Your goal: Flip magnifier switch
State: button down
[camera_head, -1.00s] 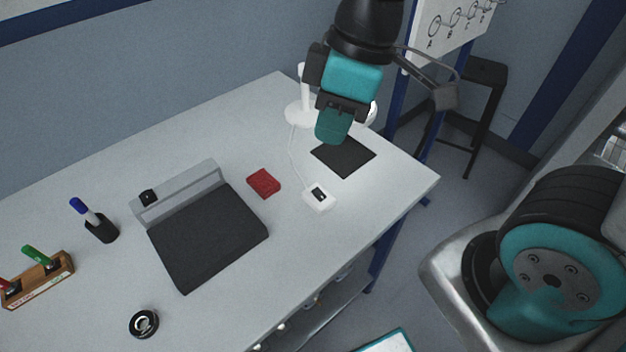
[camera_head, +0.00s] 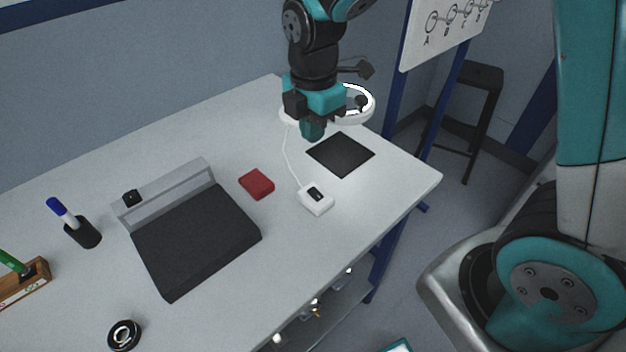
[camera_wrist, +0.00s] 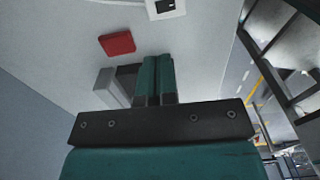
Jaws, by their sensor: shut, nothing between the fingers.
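A white switch box (camera_head: 316,198) with a dark rocker lies on the table, its cord running back toward the magnifier lamp. The box also shows at the top edge of the wrist view (camera_wrist: 166,8), partly cut off. The magnifier's white ring (camera_head: 371,103) shows at the back of the table, partly hidden behind my arm. My gripper (camera_head: 312,131) is shut and empty, pointing down above the table, behind the switch box and apart from it. In the wrist view its two teal fingers (camera_wrist: 155,75) lie together.
A red block (camera_head: 256,184) lies left of the switch box. A black mat (camera_head: 341,154) lies behind it to the right. A grey and black case (camera_head: 196,240), a pen cup (camera_head: 83,234) and a black ring (camera_head: 124,335) occupy the left side. The table's right edge is near.

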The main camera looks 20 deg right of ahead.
jog(key=shift+s, duration=0.2)
jog(key=shift+s+d+r, duration=0.2)
jog(key=shift+s+d, duration=0.05)
jog(key=shift+s, duration=0.3)
notch_tip(320, 180, up, 14)
jog(key=s+p, duration=0.2)
jog(key=p, duration=0.1)
jog(key=shift+s+d+f, duration=0.15)
jog(key=shift+s+d, duration=0.25)
jog(key=shift+d, duration=0.05)
